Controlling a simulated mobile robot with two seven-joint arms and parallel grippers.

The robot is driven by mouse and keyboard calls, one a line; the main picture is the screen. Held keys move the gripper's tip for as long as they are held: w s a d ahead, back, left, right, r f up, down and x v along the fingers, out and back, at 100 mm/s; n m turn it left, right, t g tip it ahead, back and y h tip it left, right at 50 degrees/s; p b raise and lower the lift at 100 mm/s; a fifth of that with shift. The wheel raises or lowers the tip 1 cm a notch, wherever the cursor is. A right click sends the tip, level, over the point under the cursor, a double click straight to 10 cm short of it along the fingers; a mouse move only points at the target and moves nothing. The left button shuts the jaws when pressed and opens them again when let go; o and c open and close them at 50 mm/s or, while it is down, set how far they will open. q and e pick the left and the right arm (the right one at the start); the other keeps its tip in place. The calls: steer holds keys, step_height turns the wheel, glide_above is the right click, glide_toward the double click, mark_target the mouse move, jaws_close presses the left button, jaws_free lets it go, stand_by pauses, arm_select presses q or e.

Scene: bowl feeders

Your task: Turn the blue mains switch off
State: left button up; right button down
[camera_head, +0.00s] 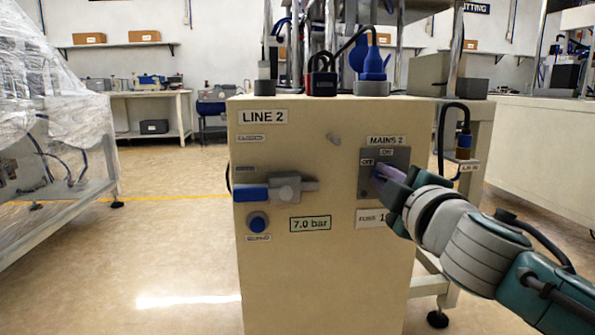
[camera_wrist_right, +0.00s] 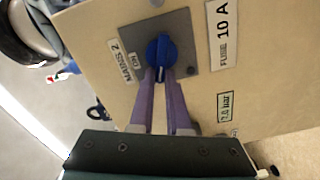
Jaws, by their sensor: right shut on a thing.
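The blue mains switch (camera_wrist_right: 162,52) is a round knob on a grey plate (camera_wrist_right: 182,25), beside the label "MAINS 2". In the head view the plate (camera_head: 400,156) sits on the upper right of the cream cabinet front, with small ON and OFF labels. My right gripper (camera_head: 383,176) reaches in from the right and hides most of the knob there. In the wrist view its purple fingers (camera_wrist_right: 160,76) are shut on the knob. I cannot tell for sure which label the knob points at. My left gripper is not in view.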

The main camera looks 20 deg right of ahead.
steer(key=n, duration=0.4)
steer(key=shift+f, duration=0.35)
stand_by(0.4)
steer(key=c, duration=0.9)
jaws_free()
steer(key=p+v, duration=0.1)
steer(key=v, duration=0.9)
steer(key=shift+p, duration=0.35)
